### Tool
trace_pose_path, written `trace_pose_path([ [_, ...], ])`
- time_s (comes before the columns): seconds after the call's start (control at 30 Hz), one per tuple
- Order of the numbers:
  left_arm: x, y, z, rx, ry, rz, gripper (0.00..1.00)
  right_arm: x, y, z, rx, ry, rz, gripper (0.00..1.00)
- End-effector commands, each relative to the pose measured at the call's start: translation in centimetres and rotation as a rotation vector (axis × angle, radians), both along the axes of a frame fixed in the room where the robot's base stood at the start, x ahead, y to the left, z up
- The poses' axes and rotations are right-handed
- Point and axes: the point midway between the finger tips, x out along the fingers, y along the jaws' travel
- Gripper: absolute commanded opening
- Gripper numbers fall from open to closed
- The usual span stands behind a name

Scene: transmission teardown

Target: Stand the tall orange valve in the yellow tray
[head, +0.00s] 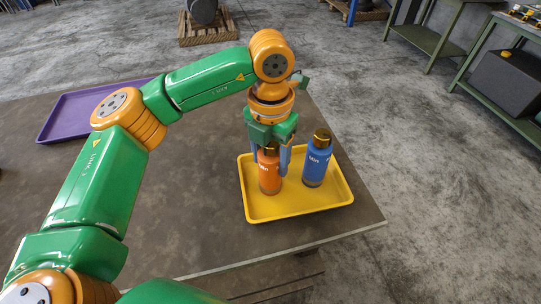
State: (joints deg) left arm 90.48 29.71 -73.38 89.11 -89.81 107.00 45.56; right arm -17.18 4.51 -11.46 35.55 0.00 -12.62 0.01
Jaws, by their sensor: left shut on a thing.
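The tall orange valve (269,180) is upright inside the outline of the yellow tray (292,213). I cannot tell whether its base touches the tray floor. My left gripper (270,160) comes down on it from above and is shut on its upper part, with a finger on either side. The gripper partly hides the valve's dark top. A blue valve (316,163) with a gold and black top stands in the same tray, just right of the orange one. My right gripper is not in view.
A purple tray (75,125) lies at the back left of the brown table (190,215). The table's right edge is close to the yellow tray. A green workbench (505,85) with a dark box stands far right. A pallet (208,35) is on the floor behind.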

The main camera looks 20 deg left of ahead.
Motion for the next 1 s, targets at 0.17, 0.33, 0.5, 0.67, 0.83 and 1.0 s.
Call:
trace_pose_path([
  [0.17, 0.0, 0.0, -0.1, 0.0, 0.0, 0.0, 0.91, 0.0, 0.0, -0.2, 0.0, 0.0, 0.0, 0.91],
  [0.33, 0.0, 0.0, -0.1, 0.0, 0.0, 0.0, 0.91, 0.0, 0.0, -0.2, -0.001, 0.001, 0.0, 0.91],
  [0.5, 0.0, 0.0, 0.5, 0.0, -0.001, 0.0, 0.91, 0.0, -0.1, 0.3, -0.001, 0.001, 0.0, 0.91],
  [0.67, 0.0, -0.1, 3.3, -0.003, -0.004, -0.001, 0.91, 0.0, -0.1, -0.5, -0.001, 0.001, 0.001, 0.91],
  [0.83, 0.1, 0.0, 8.4, 0.0, -0.005, 0.001, 0.91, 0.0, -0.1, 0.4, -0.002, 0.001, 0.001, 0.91],
  [1.0, 0.1, 0.0, 11.6, 0.0, -0.002, 0.002, 0.91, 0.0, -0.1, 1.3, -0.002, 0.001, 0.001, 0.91],
])
